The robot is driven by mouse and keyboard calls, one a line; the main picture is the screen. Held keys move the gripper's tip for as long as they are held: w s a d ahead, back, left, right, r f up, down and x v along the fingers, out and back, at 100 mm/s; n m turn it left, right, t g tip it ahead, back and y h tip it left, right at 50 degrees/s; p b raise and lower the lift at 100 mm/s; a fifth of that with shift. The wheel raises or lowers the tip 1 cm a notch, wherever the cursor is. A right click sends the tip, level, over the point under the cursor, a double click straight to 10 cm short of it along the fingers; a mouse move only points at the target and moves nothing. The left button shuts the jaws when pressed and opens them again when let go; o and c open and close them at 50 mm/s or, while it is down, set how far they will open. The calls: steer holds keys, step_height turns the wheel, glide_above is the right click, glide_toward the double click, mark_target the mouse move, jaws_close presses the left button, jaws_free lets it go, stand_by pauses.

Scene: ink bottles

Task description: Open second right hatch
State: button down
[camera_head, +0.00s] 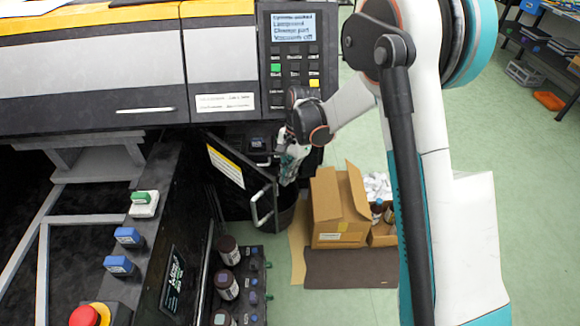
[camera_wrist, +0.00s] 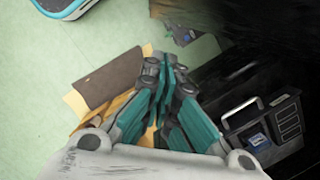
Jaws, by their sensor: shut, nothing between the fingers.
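A black hatch (camera_head: 240,182) with a yellow-edged white label and a curved silver handle (camera_head: 258,210) stands swung out from the machine at an angle. Behind it is a dark recess with a small blue-labelled item (camera_head: 257,142), which seems to show in the wrist view (camera_wrist: 257,139) too. My gripper (camera_head: 287,180) is just right of the hatch's outer edge. I cannot tell whether it touches the hatch. In the wrist view its teal fingers (camera_wrist: 165,68) are together, with nothing between them. A silver handle (camera_wrist: 241,108) lies to their right, apart from them.
The large printing machine (camera_head: 90,75) and its control panel (camera_head: 290,60) stand above the hatch. Dark bottles (camera_head: 227,283) stand in a rack at the front. An open cardboard box (camera_head: 325,208) and a brown mat (camera_head: 350,268) lie on the floor at right.

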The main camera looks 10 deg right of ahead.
mark_target(265, 186)
steer(key=shift+s+a+f+b, duration=0.4)
steer(key=shift+s+a, duration=0.35)
steer(key=shift+a, duration=0.1)
steer(key=shift+s+a+f+b, duration=0.35)
steer(key=shift+s+a+f, duration=0.05)
steer(key=shift+s+a, duration=0.4)
steer(key=s+a+m, duration=0.3)
steer(key=s+a, duration=0.5)
steer(key=a, duration=0.2)
steer(key=shift+s+t+b, duration=0.15)
steer(key=shift+t+b, duration=0.15)
steer(key=shift+b, duration=0.05)
steer(key=d+r+p, duration=0.1)
steer(key=d+r, duration=0.1)
steer(key=r, duration=0.1)
steer(key=d+r+p, duration=0.1)
steer(key=d+r, duration=0.1)
steer(key=r, duration=0.1)
steer(key=w+d+r+p, duration=0.1)
steer(key=d+r, duration=0.1)
steer(key=r, duration=0.1)
steer(key=shift+w+d+r, duration=0.1)
steer(key=shift+d+r, duration=0.1)
steer(key=shift+r, duration=0.15)
